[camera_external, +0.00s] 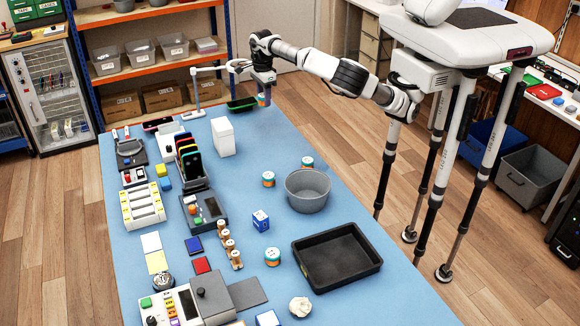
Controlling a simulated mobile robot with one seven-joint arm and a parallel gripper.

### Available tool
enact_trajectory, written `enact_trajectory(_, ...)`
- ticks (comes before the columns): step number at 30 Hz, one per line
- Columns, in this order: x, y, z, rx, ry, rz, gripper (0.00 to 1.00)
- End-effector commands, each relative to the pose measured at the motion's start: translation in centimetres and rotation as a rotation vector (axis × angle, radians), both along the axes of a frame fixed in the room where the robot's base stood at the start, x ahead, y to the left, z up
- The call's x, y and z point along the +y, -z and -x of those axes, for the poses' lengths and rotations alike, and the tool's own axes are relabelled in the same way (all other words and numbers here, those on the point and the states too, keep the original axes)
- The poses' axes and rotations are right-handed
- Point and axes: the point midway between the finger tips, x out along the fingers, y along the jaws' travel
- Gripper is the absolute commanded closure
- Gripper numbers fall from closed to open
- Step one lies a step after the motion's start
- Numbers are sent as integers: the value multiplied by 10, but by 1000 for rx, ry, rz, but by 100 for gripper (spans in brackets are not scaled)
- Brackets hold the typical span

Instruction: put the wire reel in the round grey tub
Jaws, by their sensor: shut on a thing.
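My gripper (264,92) is at the far end of the blue table, pointing down. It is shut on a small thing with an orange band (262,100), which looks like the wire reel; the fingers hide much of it. The held thing is beside a dark green tray, and I cannot tell whether it touches the table. The round grey tub (307,204) stands upright on the right half of the table, nearer the camera than my gripper. It looks empty.
White-topped round containers (268,179) stand near the tub. A black tray (337,258) lies in front of it. A white box (223,136) stands between my gripper and the phone rack (192,160). A desk lamp (194,95) and green tray (242,104) are at the far end.

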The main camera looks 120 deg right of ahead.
Motion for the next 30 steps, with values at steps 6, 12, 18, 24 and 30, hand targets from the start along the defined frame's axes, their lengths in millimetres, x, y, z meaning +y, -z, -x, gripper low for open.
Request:
enact_trajectory(6, 91, 9, -25, 5, -40, 6, 81)
enact_trajectory(12, 179, 6, -28, 4, -65, 8, 81)
enact_trajectory(18, 260, 4, -13, -1, -86, 7, 81)
enact_trajectory(24, 311, 0, 6, -4, -98, 1, 81)
enact_trajectory(30, 328, 4, 14, -4, -99, -1, 81)
